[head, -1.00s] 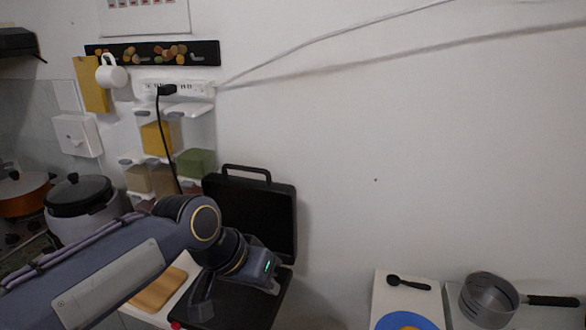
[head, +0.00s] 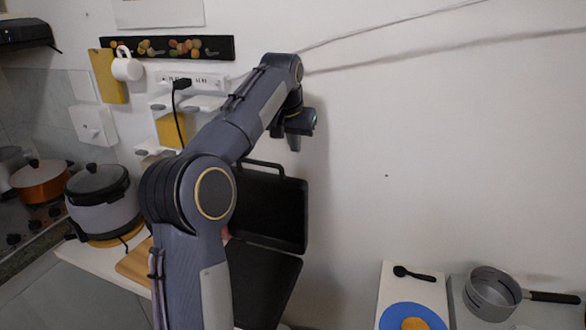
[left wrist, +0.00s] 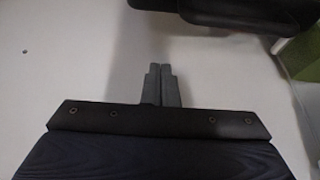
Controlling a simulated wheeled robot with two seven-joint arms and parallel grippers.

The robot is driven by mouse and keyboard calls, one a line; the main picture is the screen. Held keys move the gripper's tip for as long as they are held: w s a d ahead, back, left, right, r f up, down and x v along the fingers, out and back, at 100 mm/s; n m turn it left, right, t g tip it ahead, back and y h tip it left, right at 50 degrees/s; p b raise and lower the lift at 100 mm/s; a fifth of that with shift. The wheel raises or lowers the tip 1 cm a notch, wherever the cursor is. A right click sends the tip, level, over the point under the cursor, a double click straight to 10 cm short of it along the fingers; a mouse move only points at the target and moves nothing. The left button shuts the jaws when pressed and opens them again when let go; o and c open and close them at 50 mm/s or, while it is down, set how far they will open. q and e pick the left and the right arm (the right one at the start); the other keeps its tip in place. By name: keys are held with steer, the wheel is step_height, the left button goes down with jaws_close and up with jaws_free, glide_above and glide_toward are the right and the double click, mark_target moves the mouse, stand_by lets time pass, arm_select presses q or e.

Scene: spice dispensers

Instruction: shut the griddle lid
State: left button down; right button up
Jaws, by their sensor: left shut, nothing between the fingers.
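The black griddle stands open against the wall. Its lid (head: 271,208) is upright with a handle (head: 263,166) on top, and its base (head: 266,283) lies flat in front. My left arm covers the left part of both. My left gripper (head: 294,143) is in the air above the lid's handle, close to the wall and apart from the griddle. In the left wrist view its fingers (left wrist: 161,86) are together and empty, with part of a dark object, likely the lid, at the top edge. My right gripper is not in view.
A rice cooker (head: 104,207) and an orange pot (head: 40,181) stand at left. Spice dispensers (head: 171,130) and a power strip (head: 205,81) with a black cable are on the wall behind my arm. A saucepan (head: 492,293) and a blue plate (head: 395,316) are at right.

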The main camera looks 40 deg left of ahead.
mark_target(293, 193)
arm_select(q)
steer(key=x, duration=0.6)
steer(key=shift+s+f, duration=0.1)
steer(key=shift+f, duration=0.3)
steer(key=s, duration=0.1)
steer(key=s+d, duration=0.1)
steer(key=s, duration=0.1)
steer(key=shift+s+f, duration=0.1)
steer(key=shift+s, duration=0.05)
steer(key=shift+d, duration=0.1)
